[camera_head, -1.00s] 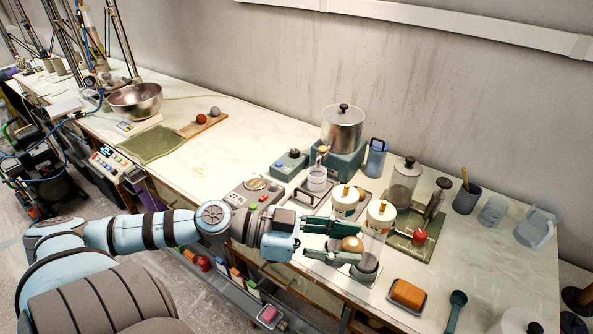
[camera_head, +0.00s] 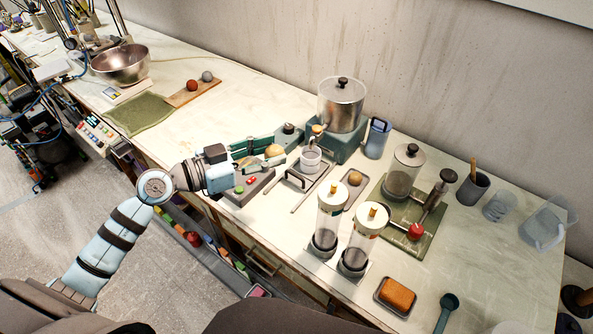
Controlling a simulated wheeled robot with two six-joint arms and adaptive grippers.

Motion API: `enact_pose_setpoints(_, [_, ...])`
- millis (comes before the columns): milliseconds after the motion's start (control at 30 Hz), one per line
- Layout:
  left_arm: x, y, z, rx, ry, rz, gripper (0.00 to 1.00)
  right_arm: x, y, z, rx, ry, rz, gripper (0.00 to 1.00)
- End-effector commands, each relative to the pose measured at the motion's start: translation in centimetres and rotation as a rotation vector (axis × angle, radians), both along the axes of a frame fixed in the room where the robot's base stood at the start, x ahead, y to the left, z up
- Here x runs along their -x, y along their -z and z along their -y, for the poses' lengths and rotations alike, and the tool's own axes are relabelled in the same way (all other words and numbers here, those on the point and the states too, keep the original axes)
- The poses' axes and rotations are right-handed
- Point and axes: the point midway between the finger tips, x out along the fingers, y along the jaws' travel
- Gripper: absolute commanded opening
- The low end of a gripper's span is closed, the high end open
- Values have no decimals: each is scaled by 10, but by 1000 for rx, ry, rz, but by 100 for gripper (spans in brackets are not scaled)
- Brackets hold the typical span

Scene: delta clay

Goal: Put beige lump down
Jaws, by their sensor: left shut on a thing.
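My left gripper (camera_head: 280,150) is shut on a beige lump (camera_head: 273,151), which sits between its two green fingers. The gripper is over the grey control box (camera_head: 247,187) with coloured buttons, left of the clear cup (camera_head: 311,158). I cannot tell how high the lump is above the surface. My right gripper is not in view.
Two clear cylinders with white lids (camera_head: 331,208) stand at the front. A metal pot on a teal base (camera_head: 341,103) stands behind. A board with two balls (camera_head: 195,93) and a green mat (camera_head: 138,114) lie left. Bare bench (camera_head: 225,118) lies between.

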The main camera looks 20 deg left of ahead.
Motion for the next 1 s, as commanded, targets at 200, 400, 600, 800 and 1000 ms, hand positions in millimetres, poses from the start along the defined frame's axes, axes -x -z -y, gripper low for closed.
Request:
enact_pose_setpoints(200, [1,96,-1,3,-3,-7,0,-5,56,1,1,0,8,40])
enact_pose_setpoints(400, [0,146,0,0,-1,-1,0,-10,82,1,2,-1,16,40])
enact_pose_setpoints(600, [1,180,0,0,0,-3,0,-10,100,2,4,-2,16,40])
enact_pose_setpoints(800, [0,191,0,-3,1,0,0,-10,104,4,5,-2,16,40])
enact_pose_setpoints(1000, [0,191,0,-2,1,-1,0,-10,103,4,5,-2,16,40])
